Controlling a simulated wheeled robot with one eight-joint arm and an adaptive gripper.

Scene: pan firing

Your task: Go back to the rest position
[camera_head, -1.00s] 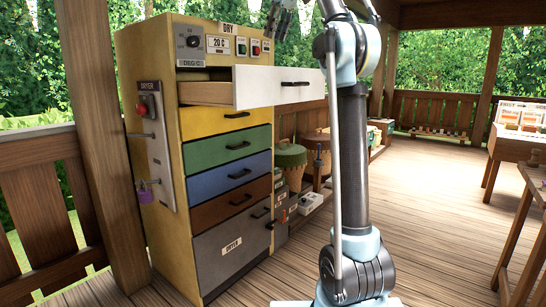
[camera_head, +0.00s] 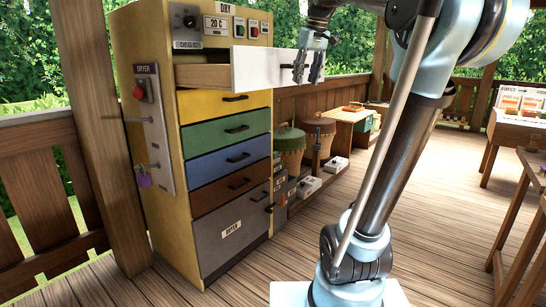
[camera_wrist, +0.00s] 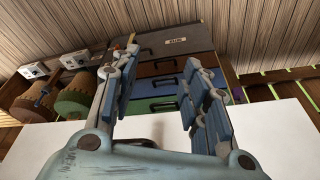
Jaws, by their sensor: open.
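My gripper (camera_head: 308,66) is open, its fingers pointing down in front of the white top drawer (camera_head: 252,68) of the yellow dryer cabinet (camera_head: 150,60). In the wrist view my gripper's fingers (camera_wrist: 150,95) are spread with nothing between them. The white drawer is pulled out, and part of its inside shows at its left. My gripper covers the right end of its front. The yellow, green, blue, brown and grey drawers (camera_head: 232,232) below are shut. In the wrist view a broad white surface (camera_wrist: 275,140) lies behind the fingers.
A wooden post (camera_head: 95,120) and railing (camera_head: 40,200) stand left of the cabinet. Drum-like pots (camera_head: 290,145) and small boxes stand on the right of it. A wooden table (camera_head: 530,210) is at the right edge. The plank floor (camera_head: 440,180) between is open.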

